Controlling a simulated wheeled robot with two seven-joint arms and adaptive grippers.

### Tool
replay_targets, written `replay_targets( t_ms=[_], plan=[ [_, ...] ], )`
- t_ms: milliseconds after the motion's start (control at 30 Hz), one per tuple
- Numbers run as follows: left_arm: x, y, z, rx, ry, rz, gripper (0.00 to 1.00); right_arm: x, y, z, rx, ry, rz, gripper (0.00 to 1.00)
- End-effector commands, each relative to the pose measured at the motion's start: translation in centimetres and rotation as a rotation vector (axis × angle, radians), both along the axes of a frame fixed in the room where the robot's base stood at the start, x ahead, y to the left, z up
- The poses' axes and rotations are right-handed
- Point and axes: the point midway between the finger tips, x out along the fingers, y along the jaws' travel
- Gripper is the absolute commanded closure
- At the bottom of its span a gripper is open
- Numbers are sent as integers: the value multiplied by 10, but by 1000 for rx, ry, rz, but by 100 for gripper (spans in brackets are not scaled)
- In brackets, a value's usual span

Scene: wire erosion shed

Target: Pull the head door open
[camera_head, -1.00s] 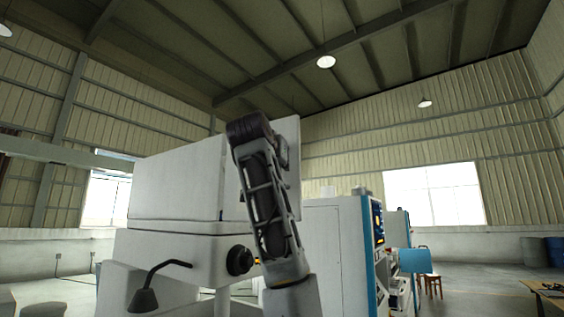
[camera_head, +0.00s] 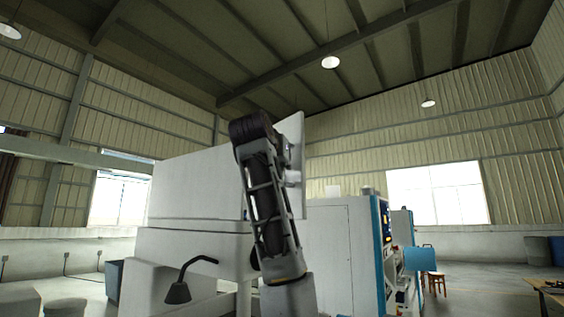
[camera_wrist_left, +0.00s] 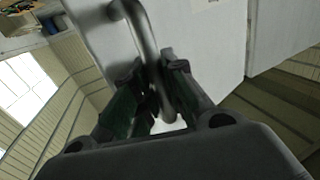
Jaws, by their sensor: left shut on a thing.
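The head door is a white panel; its edge shows behind my left arm in the head view (camera_head: 293,130), and its flat face shows in the left wrist view (camera_wrist_left: 200,40). A curved grey bar handle (camera_wrist_left: 148,40) stands out from that face. My left gripper (camera_wrist_left: 160,80) is shut on the handle, with a finger on each side. My right gripper is out of view.
A white and blue cabinet (camera_head: 345,240) is behind to the right, with a wooden stool (camera_head: 436,282) farther off. Floor at the right is mostly open. Another white panel (camera_wrist_left: 285,35) borders the door.

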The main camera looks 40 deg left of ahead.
Motion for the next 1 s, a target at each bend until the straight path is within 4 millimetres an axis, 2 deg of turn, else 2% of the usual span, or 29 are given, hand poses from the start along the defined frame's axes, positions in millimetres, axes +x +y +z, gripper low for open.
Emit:
replay_targets(
  t_ms=[300, 333, 500, 767, 1000],
  plan=[
    [0, -1, 0, -3, -1, -1, 100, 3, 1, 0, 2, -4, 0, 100],
    [0, -1, 0, -3, -1, -2, 83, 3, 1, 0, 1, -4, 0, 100],
    [0, 0, 0, -1, 0, -1, 65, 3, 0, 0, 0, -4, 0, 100],
    [0, 0, 0, 0, 0, 0, 65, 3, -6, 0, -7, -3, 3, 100],
    [-7, -3, 0, 0, -1, 0, 65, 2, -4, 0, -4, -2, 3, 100]
  ],
)
